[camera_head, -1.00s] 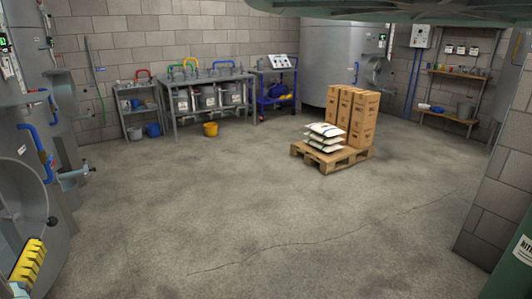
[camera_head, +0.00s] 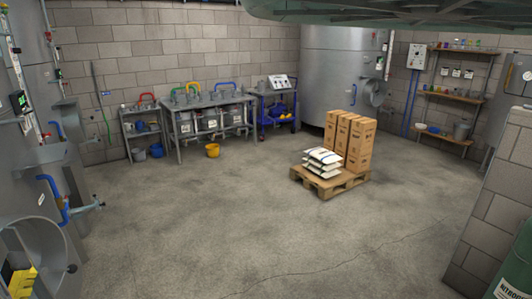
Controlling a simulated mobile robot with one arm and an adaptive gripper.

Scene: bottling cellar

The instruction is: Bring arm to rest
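My gripper does not show in the head camera view, and I cannot see what it holds or whether it is open. A dark green-grey ribbed shape cuts across the top right edge of the view; I cannot tell what it is. No task object other than the arm is named, and no arm link shows clearly.
A pallet (camera_head: 318,190) with tall cardboard boxes (camera_head: 352,140) and white sacks (camera_head: 322,160) stands right of centre. A workbench (camera_head: 185,107), a yellow bucket (camera_head: 212,150) and a blue cart (camera_head: 277,118) line the back wall. Steel tanks (camera_head: 335,60) stand behind and left. The middle floor is clear.

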